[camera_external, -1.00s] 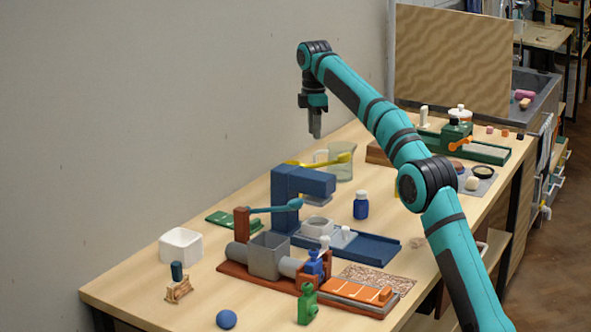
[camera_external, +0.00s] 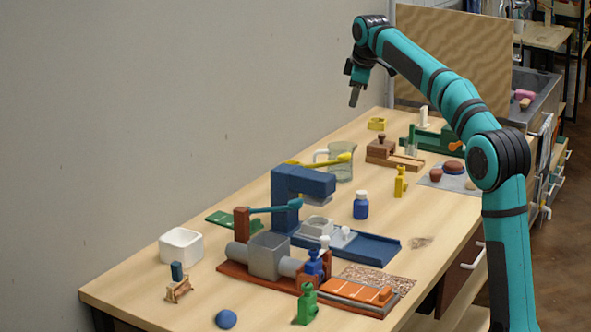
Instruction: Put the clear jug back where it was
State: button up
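The clear jug (camera_external: 341,164) stands upright on the table, behind the blue press-like stand (camera_external: 300,195).
A blue bottle (camera_external: 361,205) and a yellow bottle (camera_external: 400,182) stand mid-table. A white bin (camera_external: 181,246) sits at the left.

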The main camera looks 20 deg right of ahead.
jog(key=s+d+r+m+t, duration=0.2)
jog(key=s+d, duration=0.1)
jog(key=s, duration=0.5)
jog(key=s+d+r+m+t, duration=0.1)
jog(key=s+d+m+t, duration=0.2)
jog(key=s, duration=0.6)
jog(key=s+d+r+m+t, duration=0.2)
jog(key=s+d, duration=0.2)
jog(key=s, duration=0.4)
jog(key=s+d+f+m+t, duration=0.2)
jog(key=s+f, duration=0.3)
jog(key=s, duration=0.6)
jog(key=s+d+f+m+t, duration=0.2)
jog(key=s+f+m+t, duration=0.1)
jog(key=s, duration=0.9)
notch_tip(320, 180, down, 2)
jog(key=shift+s+f+m+t+h, duration=0.15)
jog(key=shift+m+t+h, duration=0.25)
jog(key=shift+m, duration=0.2)
